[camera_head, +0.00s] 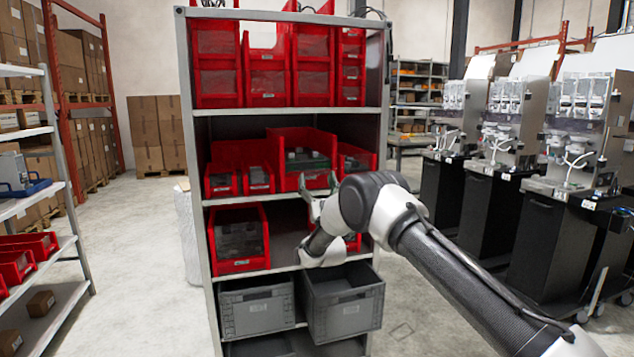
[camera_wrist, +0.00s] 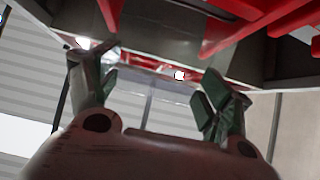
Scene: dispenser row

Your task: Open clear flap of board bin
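A large red bin (camera_head: 281,145) on the middle shelf holds what looks like a green board (camera_head: 305,160). I cannot clearly make out a clear flap on it. My gripper (camera_head: 320,188) is in front of the lower front of this bin, near the shelf edge. In the wrist view, my gripper (camera_wrist: 158,73) has its two greenish fingers spread apart, with nothing held between them. A red strip (camera_wrist: 150,66) and a small white round spot (camera_wrist: 179,76) show beyond the fingertips. I cannot tell whether a finger touches the bin.
The shelf rack (camera_head: 200,160) holds more red bins, such as a lower-left one (camera_head: 238,240) with dark contents. Grey crates (camera_head: 343,300) stand below. My arm hides part of the lower right. Open floor lies left, and dispensers (camera_head: 500,130) stand right.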

